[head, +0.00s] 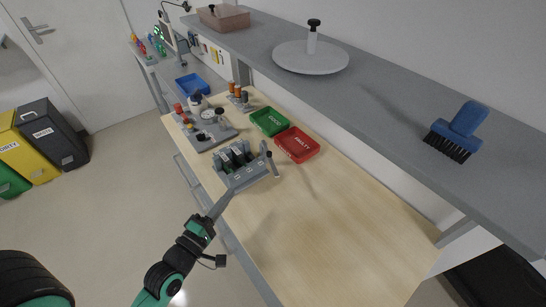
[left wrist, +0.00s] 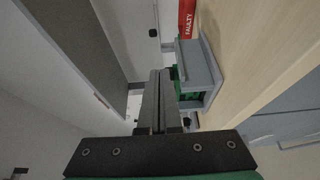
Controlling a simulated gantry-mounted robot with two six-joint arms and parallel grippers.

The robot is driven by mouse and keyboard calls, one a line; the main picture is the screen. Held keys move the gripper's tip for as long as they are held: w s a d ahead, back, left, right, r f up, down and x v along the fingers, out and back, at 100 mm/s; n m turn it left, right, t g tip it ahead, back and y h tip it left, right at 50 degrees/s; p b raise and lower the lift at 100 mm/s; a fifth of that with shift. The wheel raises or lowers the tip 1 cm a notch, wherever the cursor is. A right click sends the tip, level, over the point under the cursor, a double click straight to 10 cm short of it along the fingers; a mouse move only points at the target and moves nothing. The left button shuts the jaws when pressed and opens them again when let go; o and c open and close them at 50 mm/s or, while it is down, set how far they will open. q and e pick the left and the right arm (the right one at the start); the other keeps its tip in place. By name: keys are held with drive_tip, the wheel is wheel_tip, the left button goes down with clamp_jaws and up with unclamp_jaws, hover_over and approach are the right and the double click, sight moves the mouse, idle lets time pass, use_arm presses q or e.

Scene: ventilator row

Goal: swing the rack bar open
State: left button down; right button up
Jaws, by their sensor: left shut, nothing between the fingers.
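A grey rack (head: 247,180) stands on the wooden table with several dark and green modules (head: 234,158) in its slots. A grey bar with a dark knob (head: 270,160) stands up, tilted, at the rack's right end. My left gripper (head: 224,202) is shut and empty at the rack's near left corner; in the head view I cannot tell whether it touches. In the left wrist view my shut fingers (left wrist: 158,85) point ahead, with the rack (left wrist: 202,75) just to their right and green showing inside it. The bar cannot be made out clearly there. My right gripper is not in view.
A green tray (head: 268,122) and a red FAULTY tray (head: 297,144) lie behind the rack. A grey fixture (head: 210,135) stands to its left. A grey shelf (head: 390,105) overhangs the back. The table's right part (head: 330,230) is clear.

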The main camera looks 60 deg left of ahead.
use_arm(q)
approach(269, 155)
drive_tip(key=w+a+f, duration=0.2)
drive_tip(key=w+a, duration=0.2)
drive_tip(key=shift+w+d+r, duration=0.1)
drive_tip(key=shift+w+d, duration=0.05)
drive_tip(key=shift+w, duration=0.15)
idle(0.3)
